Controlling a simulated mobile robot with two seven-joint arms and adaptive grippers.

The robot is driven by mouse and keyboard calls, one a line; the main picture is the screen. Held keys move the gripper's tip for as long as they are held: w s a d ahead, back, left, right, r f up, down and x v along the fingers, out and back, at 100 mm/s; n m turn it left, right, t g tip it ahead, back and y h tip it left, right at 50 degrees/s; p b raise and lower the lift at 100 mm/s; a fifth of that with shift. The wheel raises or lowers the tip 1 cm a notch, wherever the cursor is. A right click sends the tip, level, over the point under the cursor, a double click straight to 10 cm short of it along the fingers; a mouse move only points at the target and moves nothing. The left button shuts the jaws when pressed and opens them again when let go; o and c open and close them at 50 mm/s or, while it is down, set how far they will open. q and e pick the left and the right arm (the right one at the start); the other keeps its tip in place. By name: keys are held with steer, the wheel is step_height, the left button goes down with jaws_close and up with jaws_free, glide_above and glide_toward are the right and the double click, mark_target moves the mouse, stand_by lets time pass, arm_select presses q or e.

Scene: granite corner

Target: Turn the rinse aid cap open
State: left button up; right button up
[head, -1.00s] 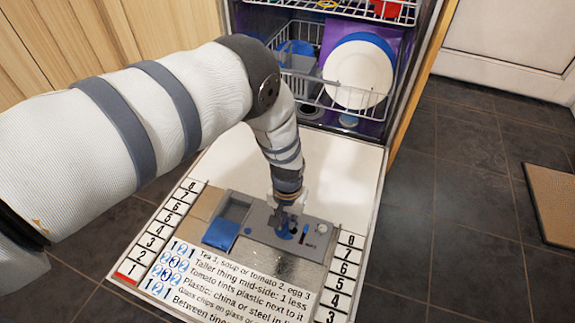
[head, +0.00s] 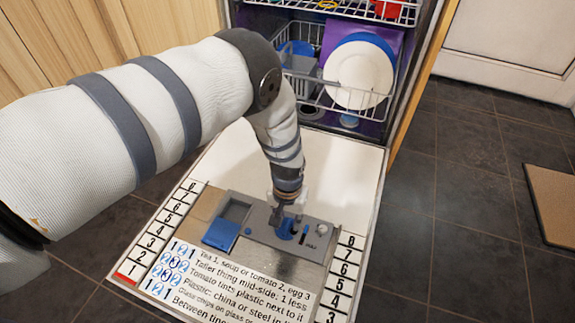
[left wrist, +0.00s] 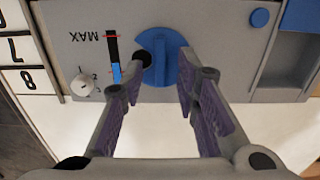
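The rinse aid cap (head: 284,233) is a round blue cap with a raised ridge, set in the grey dispenser panel (head: 262,233) on the lowered dishwasher door. In the left wrist view the cap (left wrist: 160,42) has its ridge running up and down the picture. My left gripper (head: 286,220) is over the cap, pointing down. In the left wrist view its fingers (left wrist: 162,66) are apart, one on each side of the ridge with gaps between. Their tips overlap the cap's edges in the picture; I cannot tell whether they touch it. My right gripper is not in view.
A level window (left wrist: 112,55) marked MAX and a small white dial (left wrist: 84,87) sit beside the cap. An open compartment with a blue lid (head: 220,236) is to the left. The lower rack with a white plate (head: 358,74) stands behind. The bare door (head: 345,170) is clear.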

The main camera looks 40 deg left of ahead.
mark_target(287, 225)
arm_select(q)
step_height(287, 225, up, 11)
steer(key=shift+r, duration=0.2)
